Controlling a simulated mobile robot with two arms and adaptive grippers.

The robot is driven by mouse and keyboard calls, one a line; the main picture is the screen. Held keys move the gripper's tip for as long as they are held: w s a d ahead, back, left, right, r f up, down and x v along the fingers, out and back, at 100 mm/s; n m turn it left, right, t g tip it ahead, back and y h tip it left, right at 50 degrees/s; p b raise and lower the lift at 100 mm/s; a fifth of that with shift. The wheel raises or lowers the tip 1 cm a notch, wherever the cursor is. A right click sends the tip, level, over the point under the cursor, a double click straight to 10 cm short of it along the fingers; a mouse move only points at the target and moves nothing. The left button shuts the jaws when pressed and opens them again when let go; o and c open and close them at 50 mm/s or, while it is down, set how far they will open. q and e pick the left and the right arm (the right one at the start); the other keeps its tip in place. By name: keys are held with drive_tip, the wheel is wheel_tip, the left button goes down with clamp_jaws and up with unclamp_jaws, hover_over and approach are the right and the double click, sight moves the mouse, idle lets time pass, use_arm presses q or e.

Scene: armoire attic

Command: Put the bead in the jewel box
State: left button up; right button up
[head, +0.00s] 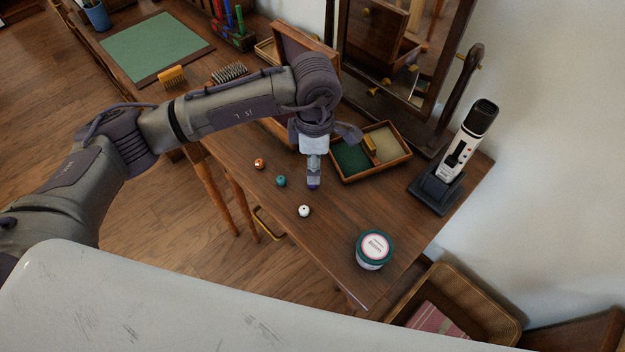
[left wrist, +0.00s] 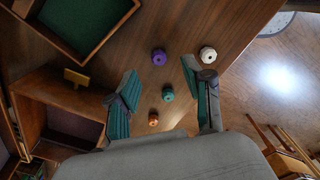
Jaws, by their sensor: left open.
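Several beads lie on the wooden table: an orange bead (head: 258,163), a teal bead (head: 281,181) and a white bead (head: 304,211). A purple bead (left wrist: 159,57) shows in the left wrist view, beside the white bead (left wrist: 208,54); in the head view it is mostly hidden at my fingertips. My left gripper (head: 313,180) points down over the beads, open and empty, the purple and teal beads (left wrist: 168,94) between its fingers in the picture. A shallow two-part wooden box (head: 343,180), lined green and beige, is just right of it. A raised wooden lid (head: 302,47) stands behind my arm.
A teal-rimmed jar (head: 374,250) stands near the table's front. A white clipper in a dark stand (head: 458,160) is at the right, and a mirror (head: 395,50) at the back. The table between beads and jar is clear.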

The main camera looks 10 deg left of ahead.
use_arm(q)
drive_tip(key=f, duration=0.3)
drive_tip(key=f+p, duration=0.1)
drive_tip(key=f, duration=0.1)
drive_tip(key=shift+a+f, duration=0.35)
drive_tip(key=c, duration=0.9)
drive_tip(key=shift+r, duration=0.15)
